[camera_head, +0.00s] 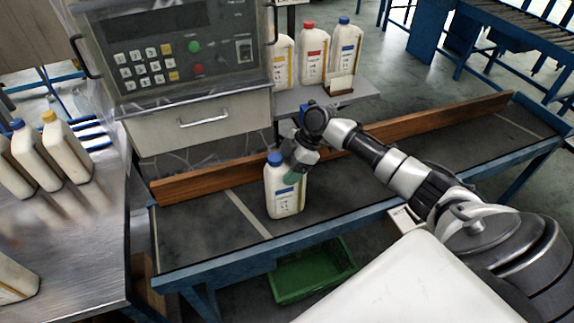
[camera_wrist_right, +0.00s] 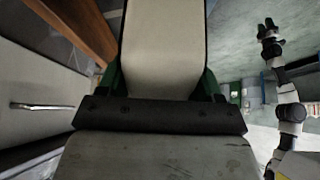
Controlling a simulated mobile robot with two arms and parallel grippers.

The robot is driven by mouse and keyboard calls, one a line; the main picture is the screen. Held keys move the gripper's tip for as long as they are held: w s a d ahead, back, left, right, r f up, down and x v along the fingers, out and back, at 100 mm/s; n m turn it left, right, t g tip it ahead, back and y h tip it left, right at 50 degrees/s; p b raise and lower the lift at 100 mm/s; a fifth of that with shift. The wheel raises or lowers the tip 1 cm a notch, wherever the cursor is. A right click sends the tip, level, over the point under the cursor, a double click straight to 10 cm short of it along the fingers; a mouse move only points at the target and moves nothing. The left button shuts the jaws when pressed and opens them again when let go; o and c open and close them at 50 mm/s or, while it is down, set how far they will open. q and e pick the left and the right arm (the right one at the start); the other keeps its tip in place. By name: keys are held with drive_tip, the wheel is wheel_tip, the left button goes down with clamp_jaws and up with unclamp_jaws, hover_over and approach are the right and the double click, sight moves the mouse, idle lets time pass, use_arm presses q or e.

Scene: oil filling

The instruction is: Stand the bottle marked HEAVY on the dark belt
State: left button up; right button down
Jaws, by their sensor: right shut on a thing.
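My right gripper (camera_head: 292,176) is shut on a white bottle with a blue cap (camera_head: 284,198). The bottle is upright over the left part of the dark belt (camera_head: 190,240), near a pale cross line. I cannot tell whether its base touches the belt. Its label is too small to read. In the right wrist view the pale bottle (camera_wrist_right: 163,45) sits between the green finger pads. An arm, seemingly my left one, shows at the right of that view; its small dark gripper (camera_wrist_right: 268,30) is too small to judge.
A wooden rail (camera_head: 420,120) runs along the belt's back edge. Behind it, a shelf (camera_head: 290,102) holds three bottles with yellow, red and blue caps. A control cabinet (camera_head: 200,125) stands behind left. More bottles (camera_head: 68,150) stand on the metal table (camera_head: 80,250). The belt's right part is clear.

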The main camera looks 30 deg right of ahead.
idle(0.3)
drive_tip(key=shift+c, duration=0.8)
unclamp_jaws()
drive_tip(key=shift+r, duration=0.2)
drive_tip(key=shift+d+r, duration=0.2)
drive_tip(key=shift+d, duration=0.05)
drive_tip(key=b+v, duration=0.2)
drive_tip(key=v, duration=0.9)
drive_tip(key=shift+s+r, duration=0.1)
drive_tip(key=shift+r, duration=0.05)
